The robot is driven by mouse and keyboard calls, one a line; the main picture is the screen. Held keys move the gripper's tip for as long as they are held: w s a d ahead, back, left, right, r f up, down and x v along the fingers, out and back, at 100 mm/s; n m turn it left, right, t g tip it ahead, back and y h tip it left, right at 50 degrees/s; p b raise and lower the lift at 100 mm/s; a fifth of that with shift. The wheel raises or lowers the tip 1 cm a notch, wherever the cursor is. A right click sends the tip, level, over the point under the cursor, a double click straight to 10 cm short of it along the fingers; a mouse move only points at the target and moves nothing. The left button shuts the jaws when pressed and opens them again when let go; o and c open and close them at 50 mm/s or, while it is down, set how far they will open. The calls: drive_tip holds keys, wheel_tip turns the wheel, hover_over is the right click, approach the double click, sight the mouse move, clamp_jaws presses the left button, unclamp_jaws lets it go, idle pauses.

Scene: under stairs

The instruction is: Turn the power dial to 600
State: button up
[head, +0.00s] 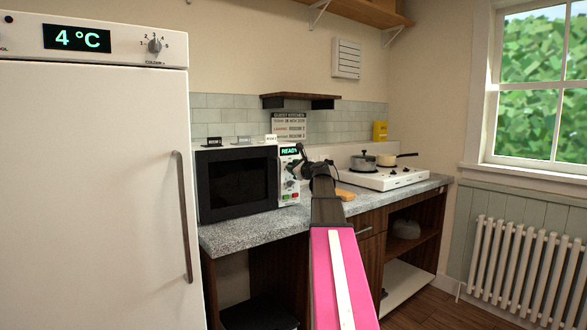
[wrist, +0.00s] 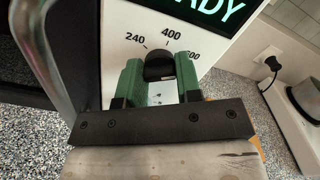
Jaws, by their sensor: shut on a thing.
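The microwave (head: 238,182) stands on the counter with its dark door shut; its display reads READY. The power dial, a dark round knob (wrist: 158,66), sits below that display in the wrist view, with the marks 240, 400 and 600 around it. My gripper (wrist: 160,76) has its two green fingers shut on the dial, one on each side. The 400 mark is straight above the knob, and 600 is partly hidden by the right finger. I cannot make out the dial's pointer.
A fridge (head: 95,190) with a long handle stands at the left. A white hob (head: 385,179) with pots is on the counter (head: 245,228) to the right. Small labelled blocks stand on top of the microwave. A dark shelf (head: 300,97) hangs above.

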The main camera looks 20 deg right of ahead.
drive_tip(key=o, duration=0.9)
drive_tip(key=shift+s, duration=0.1)
drive_tip(key=v, duration=1)
drive_tip(key=shift+s+d, duration=0.1)
drive_tip(key=shift+s, duration=0.2)
